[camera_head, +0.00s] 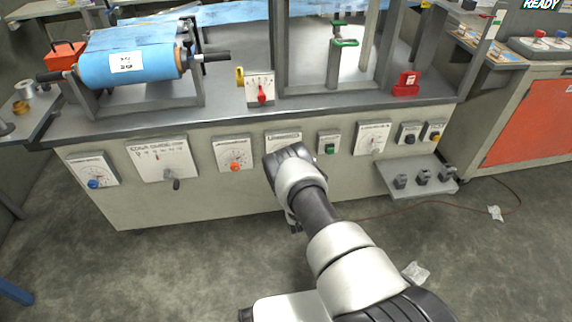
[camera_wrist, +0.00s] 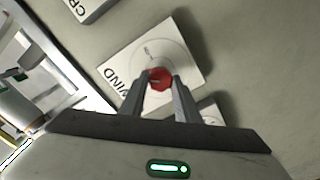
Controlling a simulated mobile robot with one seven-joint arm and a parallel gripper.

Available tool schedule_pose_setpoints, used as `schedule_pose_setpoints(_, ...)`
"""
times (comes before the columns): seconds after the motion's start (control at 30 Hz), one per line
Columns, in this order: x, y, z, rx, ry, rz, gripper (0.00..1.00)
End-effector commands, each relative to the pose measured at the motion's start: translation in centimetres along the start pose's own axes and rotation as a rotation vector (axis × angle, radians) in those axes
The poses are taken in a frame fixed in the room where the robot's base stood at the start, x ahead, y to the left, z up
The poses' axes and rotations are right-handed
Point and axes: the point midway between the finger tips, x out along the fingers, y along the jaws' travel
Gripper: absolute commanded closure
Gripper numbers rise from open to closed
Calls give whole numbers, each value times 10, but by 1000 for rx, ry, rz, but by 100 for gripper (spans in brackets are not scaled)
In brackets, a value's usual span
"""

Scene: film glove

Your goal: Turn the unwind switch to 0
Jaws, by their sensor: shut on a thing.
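The unwind switch is a white plate (camera_wrist: 187,48) on the machine's grey front panel, with a dial face and a red knob (camera_wrist: 159,79). In the wrist view only the letters "WIND" of its label show, turned on their side. In the head view the plate (camera_head: 284,136) is mostly behind my arm and its knob is hidden. My gripper (camera_wrist: 160,84) is shut on the red knob, one finger on each side. The knob's pointer and the scale marks are too small or covered to read. My fingers are hidden in the head view.
An orange-knob dial (camera_head: 235,167) sits to the left and a green-button box (camera_head: 329,144) to the right on the same panel. A small shelf with dark clips (camera_head: 420,178) juts out further right. The floor in front is mostly open.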

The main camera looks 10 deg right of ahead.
Motion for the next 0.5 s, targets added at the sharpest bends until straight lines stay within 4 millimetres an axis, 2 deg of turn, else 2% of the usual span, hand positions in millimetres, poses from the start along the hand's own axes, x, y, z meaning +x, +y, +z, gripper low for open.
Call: schedule_pose_setpoints(0.5,0,-2,1,-470,0,-1,93)
